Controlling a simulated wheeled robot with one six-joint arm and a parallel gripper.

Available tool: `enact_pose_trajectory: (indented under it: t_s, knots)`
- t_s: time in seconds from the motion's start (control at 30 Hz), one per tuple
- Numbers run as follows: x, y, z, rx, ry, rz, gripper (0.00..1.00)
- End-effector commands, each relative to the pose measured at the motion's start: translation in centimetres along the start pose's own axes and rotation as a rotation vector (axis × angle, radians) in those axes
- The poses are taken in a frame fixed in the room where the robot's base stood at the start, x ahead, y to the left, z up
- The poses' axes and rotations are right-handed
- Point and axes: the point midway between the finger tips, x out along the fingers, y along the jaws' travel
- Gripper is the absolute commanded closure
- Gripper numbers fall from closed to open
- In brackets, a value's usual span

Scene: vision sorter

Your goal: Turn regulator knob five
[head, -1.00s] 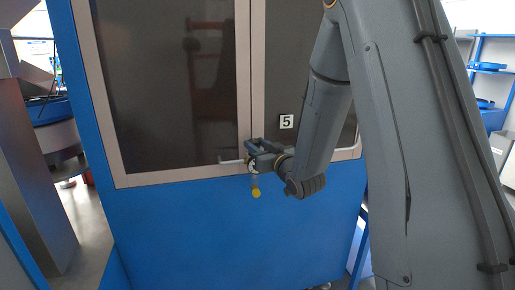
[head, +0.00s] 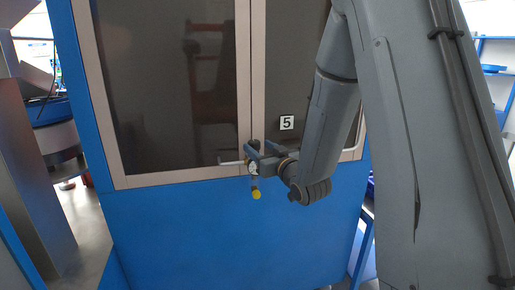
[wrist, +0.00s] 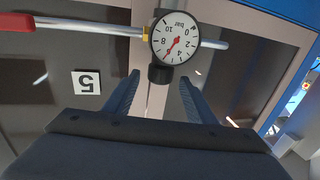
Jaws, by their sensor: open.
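The regulator has a round white pressure gauge (wrist: 175,38) with a red needle, upside down in the wrist view. A dark knob (wrist: 160,74) adjoins the gauge, between the gripper's fingertips and a little beyond them. In the head view the gauge (head: 252,168) and a clear bowl with a yellow end (head: 256,194) hang by the cabinet; the knob is largely hidden there by my gripper. My gripper (wrist: 159,82) is open and empty, one finger on each side of the knob's line; contact cannot be told. It also shows in the head view (head: 261,147). The label "5" (head: 287,122) is right of the regulator.
A pipe (wrist: 90,27) runs beside the gauge, with a red handle (wrist: 15,22) at its end. The blue cabinet (head: 230,230) with dark panels stands close behind the regulator. Blue shelves (head: 495,68) stand at the far right. Space below the gripper is clear.

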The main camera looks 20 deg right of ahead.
Motion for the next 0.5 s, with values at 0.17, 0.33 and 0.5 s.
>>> enact_pose_trajectory:
  t_s: [0.17,0.33,0.5]
  knots:
    - [-3.1,0.1,0.1,0.000,0.000,0.002,0.49]
    - [-5.0,0.0,0.1,0.000,0.000,0.002,0.49]
    - [-5.7,0.0,0.0,0.000,0.000,0.001,0.49]
